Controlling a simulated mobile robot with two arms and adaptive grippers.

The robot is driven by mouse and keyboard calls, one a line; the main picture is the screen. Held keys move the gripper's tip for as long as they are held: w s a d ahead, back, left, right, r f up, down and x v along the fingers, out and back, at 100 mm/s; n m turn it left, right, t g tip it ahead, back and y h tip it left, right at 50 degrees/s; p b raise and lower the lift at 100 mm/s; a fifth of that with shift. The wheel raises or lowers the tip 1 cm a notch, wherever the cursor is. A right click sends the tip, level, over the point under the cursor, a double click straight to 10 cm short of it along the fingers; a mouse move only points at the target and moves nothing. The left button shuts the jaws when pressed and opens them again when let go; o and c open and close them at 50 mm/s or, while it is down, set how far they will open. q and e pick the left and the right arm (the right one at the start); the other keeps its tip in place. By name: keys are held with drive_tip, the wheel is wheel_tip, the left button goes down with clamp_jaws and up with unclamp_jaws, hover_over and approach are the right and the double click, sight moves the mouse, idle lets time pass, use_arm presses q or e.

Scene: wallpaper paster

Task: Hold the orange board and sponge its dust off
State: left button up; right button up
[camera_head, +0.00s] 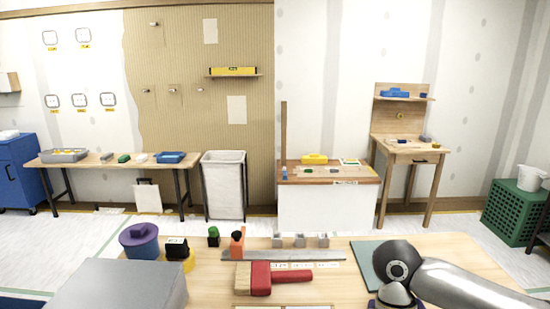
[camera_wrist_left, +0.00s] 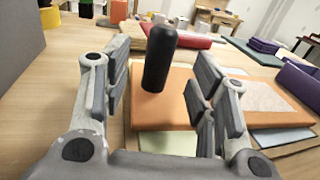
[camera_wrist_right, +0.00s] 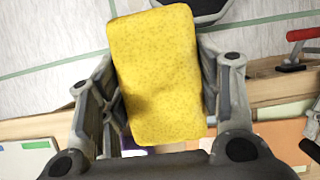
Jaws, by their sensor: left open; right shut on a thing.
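In the left wrist view an orange board (camera_wrist_left: 165,108) lies flat with an upright black handle (camera_wrist_left: 160,60) on it. My left gripper (camera_wrist_left: 162,100) is open, its fingers on either side of the handle and apart from it. Right of the right finger, orange surface continues with a pale, speckled dusty patch (camera_wrist_left: 268,95); the finger hides whether it joins the handle part. In the right wrist view my right gripper (camera_wrist_right: 158,110) is shut on a yellow sponge (camera_wrist_right: 155,75), held up in front of the camera. Neither gripper's fingers show in the head view.
The wooden table (camera_head: 225,280) carries a red-handled brush (camera_head: 262,277), a metal strip with grey blocks (camera_head: 300,241), a purple-topped round item (camera_head: 139,240) and a grey box (camera_head: 120,285). In the left wrist view a pale green mat (camera_wrist_left: 168,143) lies near the board.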

use_arm(q)
drive_tip(key=shift+x, duration=3)
clamp_jaws()
unclamp_jaws()
drive_tip(key=shift+s, duration=0.1)
drive_tip(key=shift+v, duration=0.85)
